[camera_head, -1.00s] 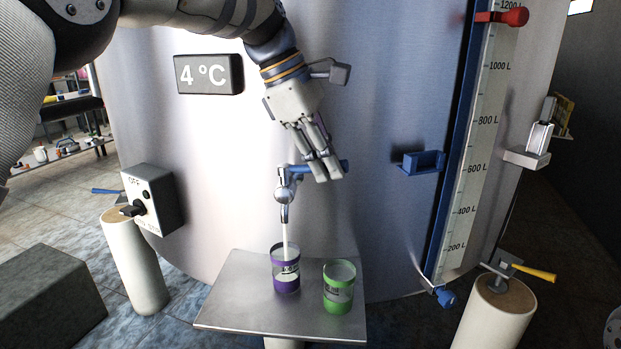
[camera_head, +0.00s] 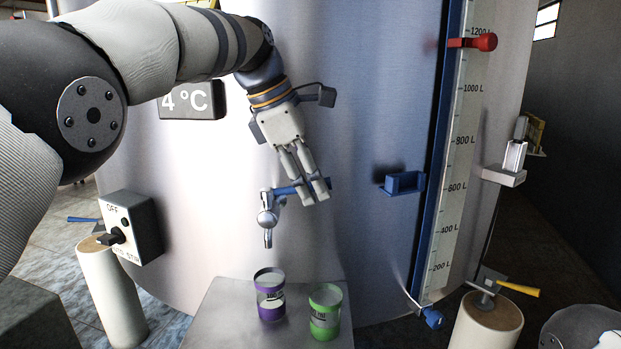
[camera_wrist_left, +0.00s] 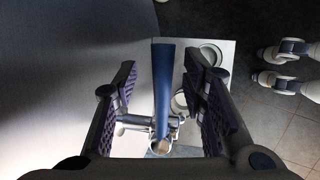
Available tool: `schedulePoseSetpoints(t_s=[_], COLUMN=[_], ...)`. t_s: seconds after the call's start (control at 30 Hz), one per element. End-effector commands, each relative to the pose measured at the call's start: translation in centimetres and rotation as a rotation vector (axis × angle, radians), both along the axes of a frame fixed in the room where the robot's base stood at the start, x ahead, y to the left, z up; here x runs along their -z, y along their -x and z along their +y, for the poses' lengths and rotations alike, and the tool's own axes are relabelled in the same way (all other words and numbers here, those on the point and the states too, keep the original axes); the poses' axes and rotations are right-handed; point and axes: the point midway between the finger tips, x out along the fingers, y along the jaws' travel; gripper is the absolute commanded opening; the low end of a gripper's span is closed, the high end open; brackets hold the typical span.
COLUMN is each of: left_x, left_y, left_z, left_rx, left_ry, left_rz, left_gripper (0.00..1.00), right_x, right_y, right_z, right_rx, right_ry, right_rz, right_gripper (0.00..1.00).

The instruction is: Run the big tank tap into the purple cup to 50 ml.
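The purple cup (camera_head: 270,295) stands upright on the metal shelf below the spout of the tank tap (camera_head: 267,222). Its fill level is hard to read. No milk stream shows under the spout. The tap's blue lever (camera_head: 287,190) points right in the head view. My left gripper (camera_head: 316,193) is at the lever's free end. In the left wrist view its fingers (camera_wrist_left: 165,100) are open, one on each side of the blue lever (camera_wrist_left: 163,85), with gaps to both.
A green cup (camera_head: 325,312) stands right of the purple cup on the shelf (camera_head: 220,315). A switch box (camera_head: 133,225) is at left, and a level gauge (camera_head: 450,180) with a blue bracket (camera_head: 403,183) beside it is at right. Posts stand on both sides.

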Motion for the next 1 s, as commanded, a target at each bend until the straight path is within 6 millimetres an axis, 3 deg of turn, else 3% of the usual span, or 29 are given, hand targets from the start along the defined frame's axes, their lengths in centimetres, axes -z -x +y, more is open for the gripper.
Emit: schedulePoseSetpoints(t_s=[0.17,0.4,0.53,1.0], left_x=[-0.2,-4.6,-6.1,-6.8], left_y=[0.1,1.0,1.4,1.6], left_z=[0.0,1.8,2.4,2.8], left_rx=[0.001,0.001,0.001,0.000], left_ry=[0.001,0.002,0.002,0.000], left_rz=[0.000,-0.005,-0.002,0.000], left_gripper=[0.38,0.38,0.38,0.38], right_x=[0.0,0.0,0.0,0.0], right_y=[0.0,0.0,0.0,0.0], right_z=[0.0,0.0,0.0,0.0], right_rx=[0.000,0.000,0.000,0.000], right_ry=[0.000,0.000,0.000,0.000], right_rz=[0.000,-0.001,0.000,0.000], right_gripper=[0.40,0.40,0.40,0.40])
